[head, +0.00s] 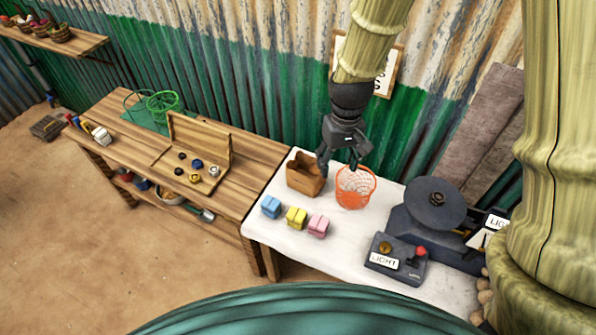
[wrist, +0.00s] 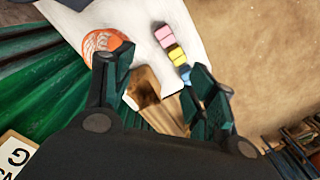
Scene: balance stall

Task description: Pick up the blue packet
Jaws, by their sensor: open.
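The blue packet (head: 271,207) sits on the white tabletop, at the left end of a row with a yellow packet (head: 296,217) and a pink packet (head: 318,226). In the wrist view the blue packet (wrist: 186,75) is partly hidden behind one finger. My gripper (head: 340,166) is open and empty. It hangs above the back of the white table, over the area of the brown box and the orange basket, behind and to the right of the blue packet. In the wrist view the open fingers (wrist: 158,95) have the brown box between and beyond them.
The open brown box (head: 303,180) and the orange wire basket (head: 354,190) stand behind the packets. A dark scale (head: 432,215) and a box labelled LIGHT (head: 396,262) stand at the right. A wooden bench (head: 232,190) adjoins on the left. The table's front left is clear.

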